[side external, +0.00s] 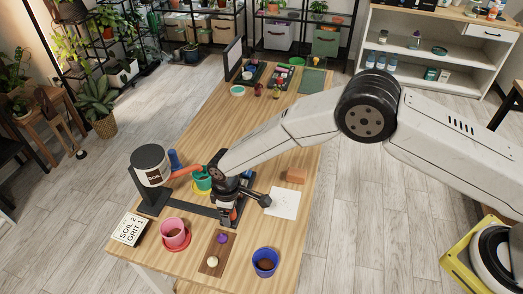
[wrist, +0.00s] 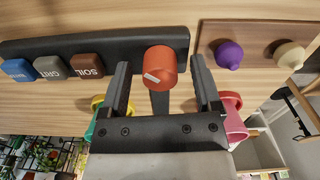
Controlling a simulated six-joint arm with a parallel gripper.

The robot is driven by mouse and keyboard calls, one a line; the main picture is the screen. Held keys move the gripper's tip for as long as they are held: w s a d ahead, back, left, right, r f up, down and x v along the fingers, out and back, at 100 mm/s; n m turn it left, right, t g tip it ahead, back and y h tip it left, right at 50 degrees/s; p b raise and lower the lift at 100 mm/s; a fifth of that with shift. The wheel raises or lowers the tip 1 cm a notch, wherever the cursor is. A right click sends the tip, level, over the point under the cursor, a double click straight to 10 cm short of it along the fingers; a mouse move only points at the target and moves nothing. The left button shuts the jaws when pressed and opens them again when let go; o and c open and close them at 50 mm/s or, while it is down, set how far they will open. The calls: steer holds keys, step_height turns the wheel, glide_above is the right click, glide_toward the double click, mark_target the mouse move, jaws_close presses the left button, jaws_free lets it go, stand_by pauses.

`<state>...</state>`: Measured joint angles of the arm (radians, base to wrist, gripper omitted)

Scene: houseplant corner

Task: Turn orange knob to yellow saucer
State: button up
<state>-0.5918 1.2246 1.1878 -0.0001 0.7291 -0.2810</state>
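The orange knob (wrist: 160,66) stands on a dark panel (wrist: 110,48) in the wrist view, with a white mark on its lower left. My gripper (wrist: 159,62) is open, one finger on each side of the knob, with gaps visible. In the side view my gripper (side external: 228,205) is low over the dark strip, and it mostly hides the knob. The yellow saucer (wrist: 97,101) shows partly at the lower left of the wrist view under a green pot. In the side view the green pot (side external: 202,180) stands left of my gripper.
A soil dispenser (side external: 150,168) stands left, beside a blue cylinder (side external: 175,160). A pink pot (side external: 174,232) and a blue pot (side external: 265,261) stand in front. A brown board (side external: 216,254) carries purple and cream knobs. White paper and a brick-colored block lie right of my gripper.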

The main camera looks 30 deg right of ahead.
steer(key=shift+r, duration=3.9)
steer(key=shift+d+r, duration=0.3)
steer(key=shift+d, duration=0.15)
steer(key=s+d+r+m+t, duration=0.1)
steer(key=s+d+r+m, duration=0.2)
steer(key=d, duration=0.5)
steer(key=s+d+r+m, duration=0.25)
steer(key=d+r, duration=0.25)
steer(key=d, duration=0.3)
steer(key=s+d+r+m+t, duration=0.1)
steer(key=s+d+r+m, duration=0.15)
steer(key=d, duration=0.55)
steer(key=s+d+r+m, duration=0.1)
steer(key=s+d+m, duration=0.1)
steer(key=s+d, duration=0.4)
steer(key=s, duration=0.4)
steer(key=shift+r+t, duration=0.3)
steer(key=shift+r, duration=0.05)
